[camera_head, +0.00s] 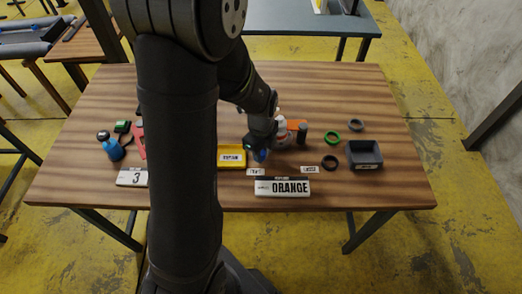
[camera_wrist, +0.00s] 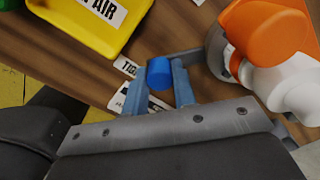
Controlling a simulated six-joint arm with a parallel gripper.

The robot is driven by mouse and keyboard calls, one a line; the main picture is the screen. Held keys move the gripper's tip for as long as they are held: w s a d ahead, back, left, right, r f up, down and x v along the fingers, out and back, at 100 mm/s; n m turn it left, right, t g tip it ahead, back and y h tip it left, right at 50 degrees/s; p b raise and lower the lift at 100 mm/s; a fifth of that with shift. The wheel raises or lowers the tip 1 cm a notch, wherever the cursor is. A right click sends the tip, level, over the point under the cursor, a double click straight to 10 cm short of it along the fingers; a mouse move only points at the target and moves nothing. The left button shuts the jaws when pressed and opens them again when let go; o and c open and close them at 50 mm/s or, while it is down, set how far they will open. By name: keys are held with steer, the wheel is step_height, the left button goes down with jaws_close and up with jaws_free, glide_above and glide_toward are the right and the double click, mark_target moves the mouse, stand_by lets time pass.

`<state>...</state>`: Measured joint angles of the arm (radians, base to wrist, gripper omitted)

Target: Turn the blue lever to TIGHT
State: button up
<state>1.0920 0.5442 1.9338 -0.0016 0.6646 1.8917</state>
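The blue lever's round handle (camera_wrist: 159,73) sits between the two fingers of my gripper (camera_wrist: 160,82) in the wrist view. A finger lies close on each side of it, and I cannot tell whether they clamp it. A grey bar (camera_wrist: 188,57) runs from the handle toward the orange and white fitting (camera_wrist: 265,35). A label reading TIGHT (camera_wrist: 125,67) is partly visible left of the handle, and a second label (camera_wrist: 133,98) is partly hidden by a finger. In the head view the blue handle (camera_head: 260,156) shows just below my gripper (camera_head: 258,148).
A yellow tray (camera_head: 232,166) stands left of the lever. An ORANGE sign (camera_head: 283,187) lies at the front. A dark bin (camera_head: 365,162), a green ring (camera_head: 331,138) and black rings are to the right. A blue bottle (camera_head: 116,153) is at left. My arm hides part of the table.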

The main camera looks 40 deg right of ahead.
steer(key=o, duration=0.4)
steer(key=shift+w, duration=0.1)
steer(key=shift+o, duration=0.2)
step_height(320, 180, up, 18)
steer(key=shift+f, duration=0.25)
steer(key=shift+f, duration=0.15)
step_height(320, 180, down, 17)
steer(key=shift+f, duration=0.1)
stand_by(0.8)
